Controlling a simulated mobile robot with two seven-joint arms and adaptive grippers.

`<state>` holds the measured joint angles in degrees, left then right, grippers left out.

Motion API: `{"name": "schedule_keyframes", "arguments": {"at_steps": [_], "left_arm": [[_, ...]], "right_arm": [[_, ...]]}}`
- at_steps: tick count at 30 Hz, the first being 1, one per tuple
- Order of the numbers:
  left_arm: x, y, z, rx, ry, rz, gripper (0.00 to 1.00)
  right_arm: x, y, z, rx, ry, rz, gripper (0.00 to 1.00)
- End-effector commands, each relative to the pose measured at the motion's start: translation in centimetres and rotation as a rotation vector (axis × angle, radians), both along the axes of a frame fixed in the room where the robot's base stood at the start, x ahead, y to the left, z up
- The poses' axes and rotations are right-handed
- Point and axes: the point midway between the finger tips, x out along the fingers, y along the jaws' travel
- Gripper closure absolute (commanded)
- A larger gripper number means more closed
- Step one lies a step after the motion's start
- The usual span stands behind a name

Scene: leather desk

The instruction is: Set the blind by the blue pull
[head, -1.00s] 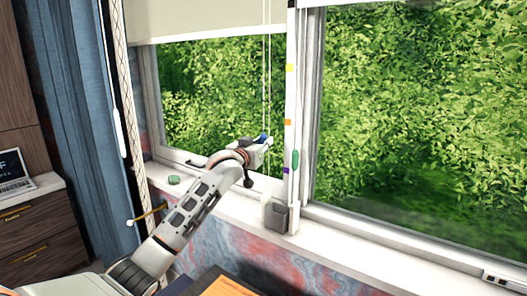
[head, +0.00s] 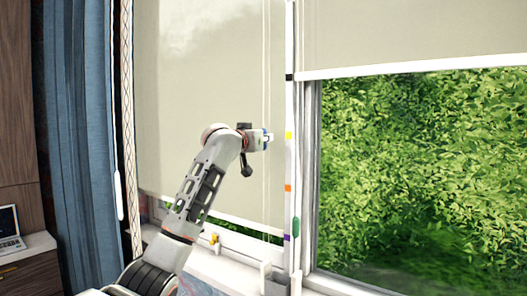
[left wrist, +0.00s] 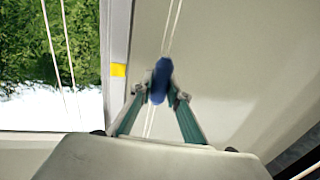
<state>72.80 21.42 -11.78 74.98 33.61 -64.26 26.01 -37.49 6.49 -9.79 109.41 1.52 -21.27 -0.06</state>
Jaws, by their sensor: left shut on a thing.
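My left gripper (head: 267,139) is shut on the blue pull (left wrist: 161,80), which hangs on a pale cord. In the left wrist view the two fingertips (left wrist: 158,97) pinch the pull from both sides. In the head view the pull is mostly hidden by the gripper, which is about level with the yellow mark (head: 289,136) on the window post. The cream left blind (head: 200,90) hangs low, its white bottom bar (head: 240,224) near the sill, between the orange mark (head: 288,188) and the purple mark (head: 288,238). My right gripper is not in view.
A black mark (head: 289,77) is higher on the post. A green pull (head: 296,229) hangs on another cord beside it. The right blind (head: 410,35) is raised high. A blue curtain (head: 75,130) hangs at the left, and a small yellow-and-white object (head: 215,240) shows near the sill.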

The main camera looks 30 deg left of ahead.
Motion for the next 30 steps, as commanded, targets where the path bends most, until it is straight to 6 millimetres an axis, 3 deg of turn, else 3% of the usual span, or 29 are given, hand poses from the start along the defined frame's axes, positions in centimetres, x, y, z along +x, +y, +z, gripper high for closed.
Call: {"name": "schedule_keyframes", "arguments": {"at_steps": [12, 13, 15, 25, 30], "left_arm": [[0.0, 0.0, 0.3, -0.001, 0.000, 0.000, 1.00], [0.0, 0.0, 0.3, -0.001, 0.000, 0.000, 0.76], [0.0, 0.0, 0.3, -0.001, 0.000, 0.000, 0.67], [-0.1, 0.0, 0.3, 0.000, 0.001, 0.000, 0.67], [-1.1, 0.0, 0.3, 0.001, -0.001, 0.000, 0.67]], "right_arm": [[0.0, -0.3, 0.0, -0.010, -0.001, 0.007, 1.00], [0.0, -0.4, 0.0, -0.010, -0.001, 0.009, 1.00], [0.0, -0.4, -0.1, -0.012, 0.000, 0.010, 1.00], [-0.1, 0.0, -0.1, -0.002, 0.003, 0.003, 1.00], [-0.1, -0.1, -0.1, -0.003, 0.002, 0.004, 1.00]]}}
